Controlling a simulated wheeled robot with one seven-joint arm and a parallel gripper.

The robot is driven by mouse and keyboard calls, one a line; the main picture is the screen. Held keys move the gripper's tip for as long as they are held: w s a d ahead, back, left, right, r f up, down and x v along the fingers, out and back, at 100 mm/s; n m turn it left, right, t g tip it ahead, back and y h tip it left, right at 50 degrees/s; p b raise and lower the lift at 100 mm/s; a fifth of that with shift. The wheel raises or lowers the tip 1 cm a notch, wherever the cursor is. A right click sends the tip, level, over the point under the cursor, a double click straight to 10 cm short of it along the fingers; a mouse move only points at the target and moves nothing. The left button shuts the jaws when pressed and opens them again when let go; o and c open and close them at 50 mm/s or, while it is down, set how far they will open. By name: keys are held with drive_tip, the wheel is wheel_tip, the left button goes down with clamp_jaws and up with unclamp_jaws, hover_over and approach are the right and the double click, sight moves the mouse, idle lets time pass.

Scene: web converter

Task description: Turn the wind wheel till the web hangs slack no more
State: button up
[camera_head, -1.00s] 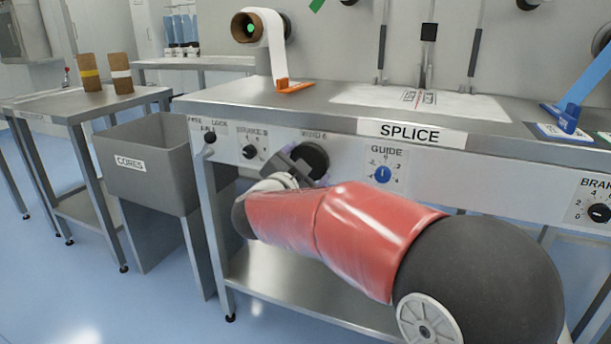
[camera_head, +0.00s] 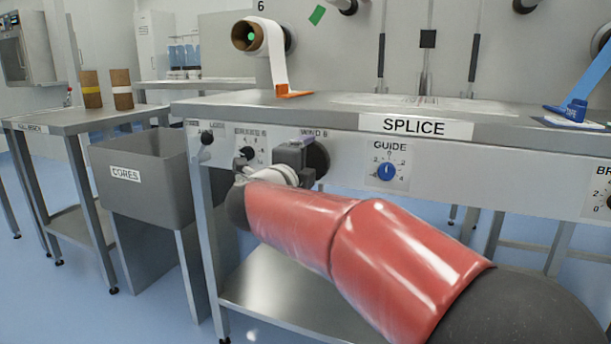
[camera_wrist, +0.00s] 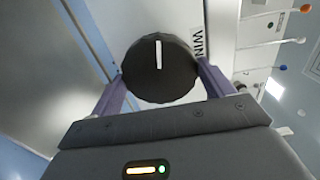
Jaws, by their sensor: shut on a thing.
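The wind wheel is a round black knob (camera_head: 318,158) on the front panel under the lettering "WIND 6". It also shows in the wrist view as a ribbed black disc (camera_wrist: 160,82) with a white line pointing nearly straight up. My gripper (camera_wrist: 161,72) is shut on the wheel, with one purple-grey finger on each side of its rim. In the head view my gripper (camera_head: 303,150) covers the wheel's left part. The white web (camera_head: 277,52) comes off a brown-cored roll (camera_head: 247,36) and runs down to an orange piece (camera_head: 294,92) on the table.
The steel splice table (camera_head: 240,97) carries the panel, with the blue guide knob (camera_head: 386,171) right of the wheel and a black brake knob (camera_head: 247,154) left of it. A grey cores bin (camera_head: 140,190) stands at the left. Below is a steel shelf (camera_head: 290,305).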

drive_tip(key=shift+f+m+b, duration=0.15)
drive_tip(key=shift+m+b, duration=0.85)
drive_tip(key=shift+m, duration=0.5)
drive_tip(key=o, duration=0.9)
drive_tip(key=shift+o, duration=0.2)
drive_tip(key=v, duration=0.7)
drive_tip(key=shift+s+a, duration=0.15)
drive_tip(key=shift+s, duration=0.2)
